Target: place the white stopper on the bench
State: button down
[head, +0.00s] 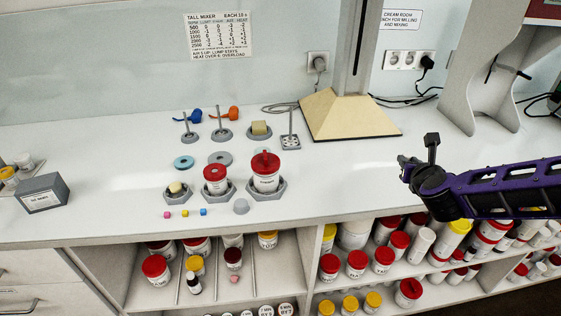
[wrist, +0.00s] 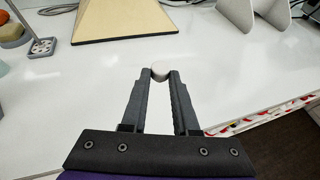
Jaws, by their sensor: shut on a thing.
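The white stopper (wrist: 160,70) is a small pale round piece between the fingertips of my gripper (wrist: 160,78) in the wrist view. The fingers are shut on it. In the head view my gripper (head: 404,168) reaches in from the right over the right part of the white bench (head: 340,185). The stopper cannot be made out there. The bench top also shows in the wrist view (wrist: 80,105). I cannot tell whether the stopper touches the bench or how high it is.
The cream stand base (head: 345,120) is behind and left of my gripper. Jars with red lids, such as the tall one (head: 266,172), and small parts stand further left. A grey bracket (head: 470,100) is behind. The bench is clear between jars and gripper. Shelves below hold many jars.

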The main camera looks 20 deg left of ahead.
jog(key=s+a+n+g+y+b, duration=0.1)
jog(key=s+a+n+y+b, duration=0.15)
jog(key=a, duration=0.85)
jog(key=n+g+y+b, duration=0.3)
jog(key=n+y+b, duration=0.1)
jog(key=n, duration=0.1)
send_over(307, 189)
jog(key=shift+m, duration=0.25)
notch_tip(307, 189, down, 5)
jog(key=shift+s+r, duration=0.15)
jog(key=shift+r, duration=0.05)
jog(key=shift+f+b, duration=0.6)
jog(key=shift+f, duration=1.7)
jog(key=shift+f, duration=0.1)
jog(key=shift+f, duration=0.15)
jog(key=c, duration=0.7)
grip_release()
jog(key=shift+r, duration=0.2)
